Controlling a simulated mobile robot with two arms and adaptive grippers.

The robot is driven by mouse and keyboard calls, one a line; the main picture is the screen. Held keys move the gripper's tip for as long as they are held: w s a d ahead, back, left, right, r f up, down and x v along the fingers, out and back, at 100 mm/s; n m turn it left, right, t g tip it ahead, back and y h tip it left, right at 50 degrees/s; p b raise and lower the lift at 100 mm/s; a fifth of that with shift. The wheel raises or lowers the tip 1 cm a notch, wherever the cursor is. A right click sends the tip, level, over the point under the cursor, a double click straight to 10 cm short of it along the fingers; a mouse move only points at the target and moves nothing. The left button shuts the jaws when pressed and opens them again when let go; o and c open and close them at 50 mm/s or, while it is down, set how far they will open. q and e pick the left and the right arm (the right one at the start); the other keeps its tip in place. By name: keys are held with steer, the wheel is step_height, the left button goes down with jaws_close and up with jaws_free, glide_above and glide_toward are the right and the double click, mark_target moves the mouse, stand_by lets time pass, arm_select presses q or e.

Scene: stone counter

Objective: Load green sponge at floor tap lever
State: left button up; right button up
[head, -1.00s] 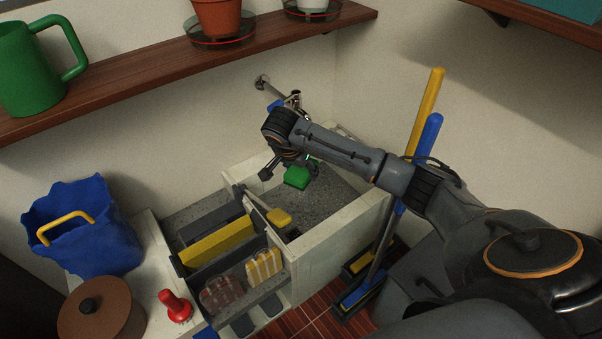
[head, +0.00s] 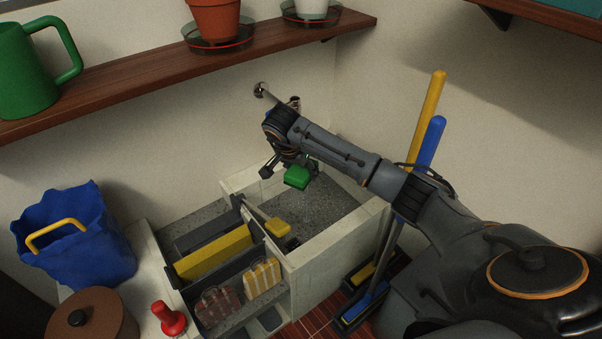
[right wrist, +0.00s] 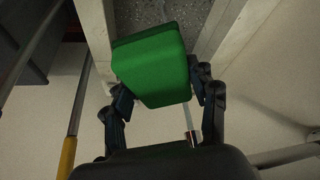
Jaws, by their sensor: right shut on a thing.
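The green sponge (head: 297,177) is a small block held between the fingers of my right gripper (head: 289,170), above the grey-floored stone basin (head: 345,255). The sponge fills the middle of the right wrist view (right wrist: 150,62), with the right gripper's fingers (right wrist: 160,88) on both sides of it. The wall tap (head: 259,90) is behind my right wrist. Only its pipe and a few metal parts show, and its lever is mostly hidden by my arm. My left gripper is not in view.
A blue bag (head: 80,250), brown lidded pot (head: 90,315) and red-handled item (head: 168,318) stand left. Blue and yellow broom handles (head: 430,140) rise on the right.

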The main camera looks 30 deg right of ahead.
steer(key=shift+w+d+f, duration=0.15)
steer(key=shift+w+d, duration=0.05)
steer(key=shift+w+d+f+b, duration=0.2)
steer(key=shift+w+d+b, duration=0.3)
steer(key=shift+w+b, duration=0.25)
steer(key=shift+w+d, duration=0.2)
steer(key=shift+w, duration=0.05)
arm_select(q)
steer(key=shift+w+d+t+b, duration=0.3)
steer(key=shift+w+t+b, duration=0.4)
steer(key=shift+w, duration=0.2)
arm_select(e)
steer(key=shift+w+d+f, duration=0.1)
steer(key=shift+w+d, duration=0.35)
steer(key=shift+w, duration=0.2)
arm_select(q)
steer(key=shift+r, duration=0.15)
